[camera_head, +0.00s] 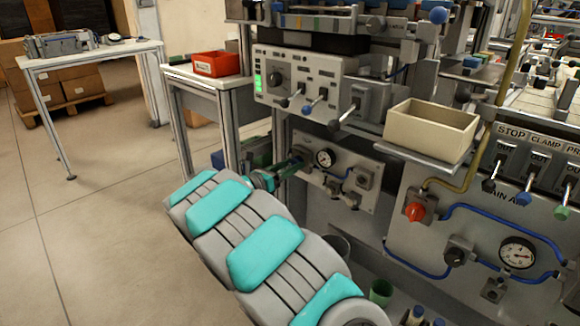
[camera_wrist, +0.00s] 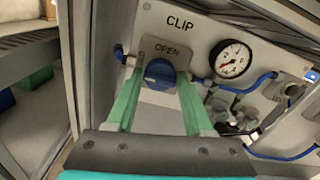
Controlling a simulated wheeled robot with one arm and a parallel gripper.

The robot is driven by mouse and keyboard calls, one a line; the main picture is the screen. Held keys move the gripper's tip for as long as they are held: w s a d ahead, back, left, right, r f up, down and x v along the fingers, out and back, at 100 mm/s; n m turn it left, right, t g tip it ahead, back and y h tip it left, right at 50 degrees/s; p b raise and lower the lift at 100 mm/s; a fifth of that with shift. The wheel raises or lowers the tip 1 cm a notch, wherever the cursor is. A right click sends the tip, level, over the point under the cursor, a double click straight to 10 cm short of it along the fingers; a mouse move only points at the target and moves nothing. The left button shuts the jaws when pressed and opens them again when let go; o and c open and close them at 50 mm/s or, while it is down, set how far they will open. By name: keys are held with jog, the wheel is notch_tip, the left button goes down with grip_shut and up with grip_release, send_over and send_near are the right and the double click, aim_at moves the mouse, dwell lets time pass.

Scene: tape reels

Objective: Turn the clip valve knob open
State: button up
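The clip valve knob (camera_wrist: 160,74) is blue and sits on a grey plate marked OPEN, under the word CLIP on a pale panel (camera_wrist: 207,38). My gripper (camera_wrist: 160,80) reaches up to it in the wrist view, with one green finger on each side of the knob. The fingers stand apart with the knob between their tips. I cannot tell whether they press on it. In the head view my gripper (camera_head: 290,164) is at the left end of the gauge panel (camera_head: 369,207), and the knob cannot be made out there.
A pressure gauge (camera_wrist: 233,59) and blue hoses (camera_wrist: 287,158) are right of the knob. In the head view, a control box with levers (camera_head: 305,78) overhangs the panel and a beige bin (camera_head: 431,130) sticks out at right. A red valve knob (camera_head: 415,211) is farther right. Open floor lies left.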

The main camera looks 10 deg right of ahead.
grip_shut()
jog(key=shift+f+m+b, duration=0.1)
jog(key=shift+m+b, duration=0.2)
jog(key=shift+b, duration=0.1)
jog(key=m+b, duration=1.7)
jog(key=shift+s+d+f, duration=0.15)
jog(key=shift+m+b, duration=0.3)
jog(key=shift+b, duration=0.05)
